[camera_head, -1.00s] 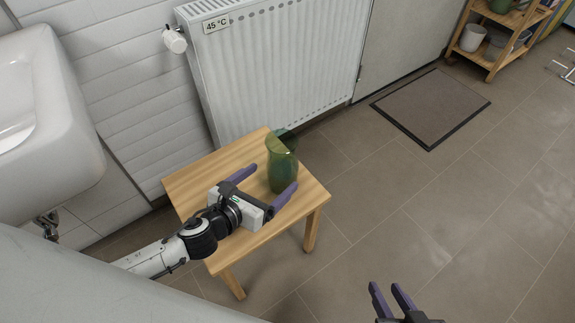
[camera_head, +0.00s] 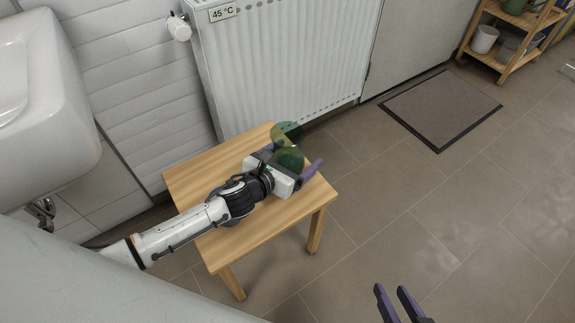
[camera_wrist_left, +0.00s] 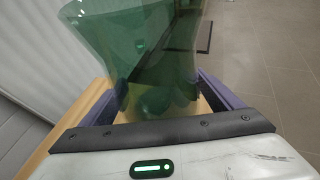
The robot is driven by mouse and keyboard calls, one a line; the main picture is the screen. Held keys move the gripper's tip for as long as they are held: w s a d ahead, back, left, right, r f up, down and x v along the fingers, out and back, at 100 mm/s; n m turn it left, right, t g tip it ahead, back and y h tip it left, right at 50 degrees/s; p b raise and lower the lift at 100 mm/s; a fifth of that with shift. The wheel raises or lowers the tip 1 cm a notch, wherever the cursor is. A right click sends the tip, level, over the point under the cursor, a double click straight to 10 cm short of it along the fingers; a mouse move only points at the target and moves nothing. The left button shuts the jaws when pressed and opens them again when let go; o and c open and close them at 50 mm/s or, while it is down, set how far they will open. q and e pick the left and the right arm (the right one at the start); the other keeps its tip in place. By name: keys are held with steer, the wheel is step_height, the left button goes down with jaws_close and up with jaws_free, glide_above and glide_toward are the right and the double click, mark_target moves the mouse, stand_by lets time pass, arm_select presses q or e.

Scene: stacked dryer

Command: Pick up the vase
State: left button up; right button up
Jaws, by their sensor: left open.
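The green see-through vase (camera_head: 288,146) stands upright near the far right part of a small wooden table (camera_head: 212,167). My left gripper (camera_head: 292,160) is at the vase, its body hiding the vase's lower part in the head view. In the left wrist view the vase (camera_wrist_left: 150,50) fills the space between the two purple fingers of the left gripper (camera_wrist_left: 160,100), which are open with one on each side. I cannot tell whether they touch it. My right gripper (camera_head: 396,300) is at the bottom edge, its two purple fingers apart and empty above the floor.
A white radiator (camera_head: 285,60) stands against the wall just behind the table. A white sink (camera_head: 45,110) is at the left. A floor mat (camera_head: 440,108) and a wooden shelf (camera_head: 505,45) are farther right. The floor right of the table is clear.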

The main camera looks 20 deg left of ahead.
arm_select(q)
steer(key=shift+c, duration=0.4)
steer(key=c, duration=1.5)
steer(key=shift+r, duration=0.2)
steer(key=shift+c, duration=0.3)
